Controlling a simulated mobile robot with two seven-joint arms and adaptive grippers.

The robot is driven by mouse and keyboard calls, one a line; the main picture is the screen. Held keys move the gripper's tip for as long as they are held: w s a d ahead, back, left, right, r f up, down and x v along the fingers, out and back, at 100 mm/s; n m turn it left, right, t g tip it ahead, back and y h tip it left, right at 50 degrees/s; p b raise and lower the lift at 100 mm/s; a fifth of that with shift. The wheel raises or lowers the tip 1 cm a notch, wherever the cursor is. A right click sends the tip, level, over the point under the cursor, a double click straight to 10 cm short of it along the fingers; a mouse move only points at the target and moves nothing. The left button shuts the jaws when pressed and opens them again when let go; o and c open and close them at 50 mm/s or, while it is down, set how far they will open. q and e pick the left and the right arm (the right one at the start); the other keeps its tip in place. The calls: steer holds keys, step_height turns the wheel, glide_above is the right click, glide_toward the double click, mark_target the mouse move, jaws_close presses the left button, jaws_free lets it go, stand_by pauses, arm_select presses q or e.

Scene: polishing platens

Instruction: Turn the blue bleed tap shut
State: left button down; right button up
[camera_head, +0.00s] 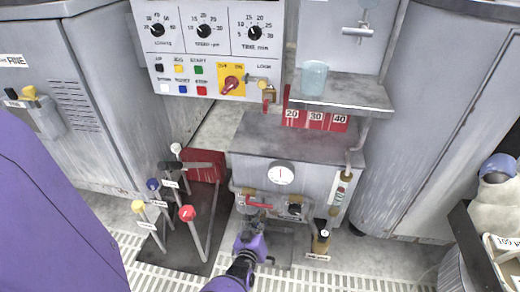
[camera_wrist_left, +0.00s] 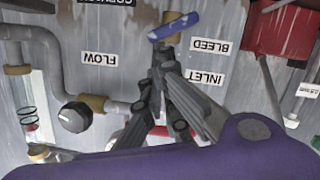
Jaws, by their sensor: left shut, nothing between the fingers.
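The blue bleed tap (camera_wrist_left: 173,26) shows in the left wrist view as a flat blue handle on a brass stem. It lies slightly tilted across the stem, beside the upside-down BLEED label (camera_wrist_left: 208,45). In the head view I cannot make it out behind my gripper. My left gripper (camera_wrist_left: 163,54) is shut and empty, its fingertips close to the handle; I cannot tell if they touch it. In the head view the left gripper (camera_head: 258,214) is at the front of the grey tank, below a red lever (camera_head: 260,205). My right gripper is not in view.
A black flow knob (camera_wrist_left: 74,116) and pipes sit beside the tap; the knob also shows in the head view (camera_head: 295,209). A round gauge (camera_head: 281,174) is above. Several coloured-knob levers, one red (camera_head: 187,213), stand left.

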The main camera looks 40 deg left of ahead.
arm_select(q)
steer(key=shift+w+d+m, duration=0.15)
steer(key=shift+d+m, duration=0.1)
steer(key=shift+m, duration=0.15)
steer(key=shift+w+d+f, duration=0.3)
steer(key=shift+w+d, duration=0.05)
steer(key=shift+d, duration=0.25)
stand_by(1.2)
steer(key=shift+s, duration=0.1)
